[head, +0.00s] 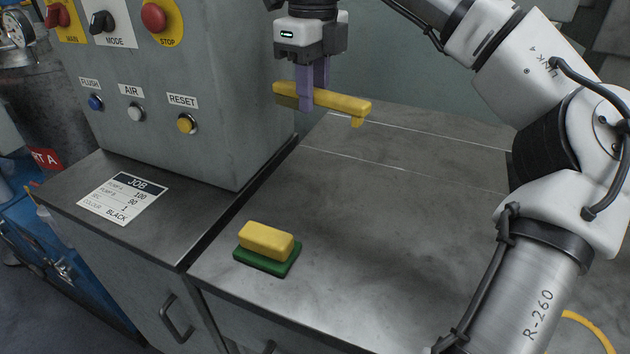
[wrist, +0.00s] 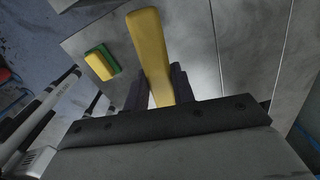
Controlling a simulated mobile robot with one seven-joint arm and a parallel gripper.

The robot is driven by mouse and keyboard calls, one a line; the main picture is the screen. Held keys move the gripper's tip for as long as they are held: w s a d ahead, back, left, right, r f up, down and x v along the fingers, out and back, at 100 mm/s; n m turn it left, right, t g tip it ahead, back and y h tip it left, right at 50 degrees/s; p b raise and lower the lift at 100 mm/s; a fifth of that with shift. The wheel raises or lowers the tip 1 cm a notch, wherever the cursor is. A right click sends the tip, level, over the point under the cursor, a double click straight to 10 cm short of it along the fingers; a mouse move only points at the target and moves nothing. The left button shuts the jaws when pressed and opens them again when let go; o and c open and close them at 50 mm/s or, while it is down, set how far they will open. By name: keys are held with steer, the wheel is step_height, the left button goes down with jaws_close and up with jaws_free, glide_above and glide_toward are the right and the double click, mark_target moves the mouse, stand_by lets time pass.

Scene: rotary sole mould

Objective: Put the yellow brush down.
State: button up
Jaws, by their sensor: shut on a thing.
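My gripper (head: 313,92) is shut on the yellow brush (head: 345,104), with its purple fingers on either side of the long yellow handle. The brush is held level above the grey metal worktop (head: 390,220), clear of it. A short yellow part points down at its right end. In the wrist view the brush (wrist: 150,52) extends forward from between the dark fingers (wrist: 152,90).
A yellow and green sponge-like block (head: 266,242) lies near the worktop's front left edge. A control box (head: 190,90) with buttons stands at the left, above a job card (head: 122,199). The middle of the worktop is clear.

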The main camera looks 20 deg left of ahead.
mark_target(314, 188)
step_height(314, 188, down, 15)
steer(key=shift+f, duration=0.1)
stand_by(0.3)
steer(key=o, duration=0.9)
steer(key=shift+f, duration=0.1)
steer(key=r, duration=1.3)
steer(key=shift+s+d+r, duration=0.2)
steer(key=shift+r, duration=0.2)
steer(key=shift+f, duration=0.1)
